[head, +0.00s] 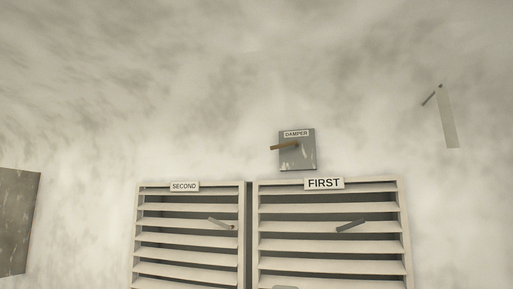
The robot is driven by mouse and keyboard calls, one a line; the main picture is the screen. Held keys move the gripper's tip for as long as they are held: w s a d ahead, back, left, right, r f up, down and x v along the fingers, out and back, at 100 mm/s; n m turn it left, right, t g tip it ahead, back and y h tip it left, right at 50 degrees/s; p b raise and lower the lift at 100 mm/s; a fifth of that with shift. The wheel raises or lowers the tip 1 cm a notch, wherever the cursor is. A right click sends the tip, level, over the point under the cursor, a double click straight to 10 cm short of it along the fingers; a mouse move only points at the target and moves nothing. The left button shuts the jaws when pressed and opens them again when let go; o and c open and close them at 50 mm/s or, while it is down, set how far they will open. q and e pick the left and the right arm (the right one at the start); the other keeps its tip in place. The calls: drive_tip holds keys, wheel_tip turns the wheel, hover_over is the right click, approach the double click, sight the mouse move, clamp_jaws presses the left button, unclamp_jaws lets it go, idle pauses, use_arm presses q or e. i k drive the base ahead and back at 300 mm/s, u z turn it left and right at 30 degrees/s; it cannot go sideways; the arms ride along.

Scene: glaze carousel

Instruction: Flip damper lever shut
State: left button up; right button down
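The damper plate (299,158) is a small grey scuffed panel on the wall, with a white label reading DAMPER (296,134) at its top. A brown damper lever (282,147) sticks out from the plate, lying nearly level with its free end past the plate's left edge. Neither my left nor my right gripper is in the head view, and nothing touches the lever.
Below stand two pale louvred doors, one labelled SECOND (184,186) and one labelled FIRST (324,183), each with a grey handle (220,223). A pale strip (447,118) hangs by a small peg at the upper right. A dark panel (18,222) is at the left edge.

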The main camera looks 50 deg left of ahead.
sight(295, 142)
drive_tip(key=u, duration=0.75)
drive_tip(key=i, duration=1)
drive_tip(key=u, duration=0.75)
